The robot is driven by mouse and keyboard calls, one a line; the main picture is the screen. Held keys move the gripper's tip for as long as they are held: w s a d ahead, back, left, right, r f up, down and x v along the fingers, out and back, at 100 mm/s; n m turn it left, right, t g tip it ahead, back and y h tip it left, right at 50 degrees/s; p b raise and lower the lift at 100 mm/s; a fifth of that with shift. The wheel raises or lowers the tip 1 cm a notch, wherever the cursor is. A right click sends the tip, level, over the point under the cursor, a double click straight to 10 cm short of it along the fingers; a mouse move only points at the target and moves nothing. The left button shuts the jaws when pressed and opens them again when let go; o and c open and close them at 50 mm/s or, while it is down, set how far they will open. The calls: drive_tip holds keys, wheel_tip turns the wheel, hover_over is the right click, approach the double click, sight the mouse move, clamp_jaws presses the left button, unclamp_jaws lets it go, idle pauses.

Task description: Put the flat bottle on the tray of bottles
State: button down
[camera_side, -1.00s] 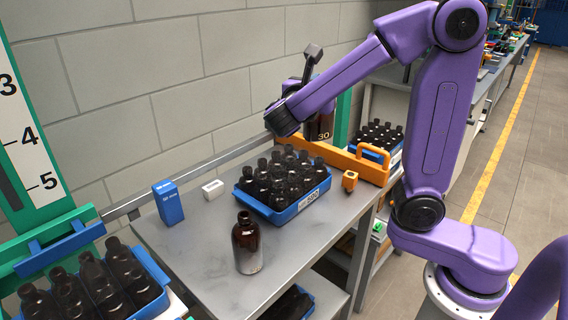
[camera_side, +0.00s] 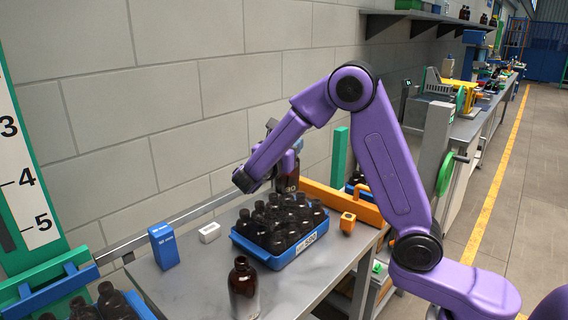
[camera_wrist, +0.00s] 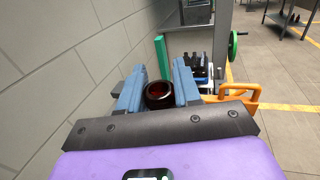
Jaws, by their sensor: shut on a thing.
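My gripper (camera_wrist: 159,82) is shut on a dark amber bottle (camera_wrist: 160,96); its blue-grey fingers stand on either side of the round open neck. The blue tray of bottles (camera_side: 262,258) stands on the grey table, holding several dark capped bottles. The held bottle's base is hidden behind the tray's bottles, so its height above the table cannot be told.
Another amber bottle (camera_side: 243,290) stands open at the table's front.

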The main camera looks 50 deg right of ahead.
drive_tip(key=shift+w+d+f, duration=0.1)
drive_tip(key=shift+w+f, duration=0.25)
drive_tip(key=shift+f, duration=0.55)
drive_tip(key=shift+w+f, duration=0.3)
drive_tip(key=shift+f, duration=0.65)
drive_tip(key=shift+w+d+f, duration=0.1)
drive_tip(key=shift+w+f, duration=0.25)
drive_tip(key=shift+f, duration=0.7)
drive_tip(key=c, duration=0.8)
unclamp_jaws()
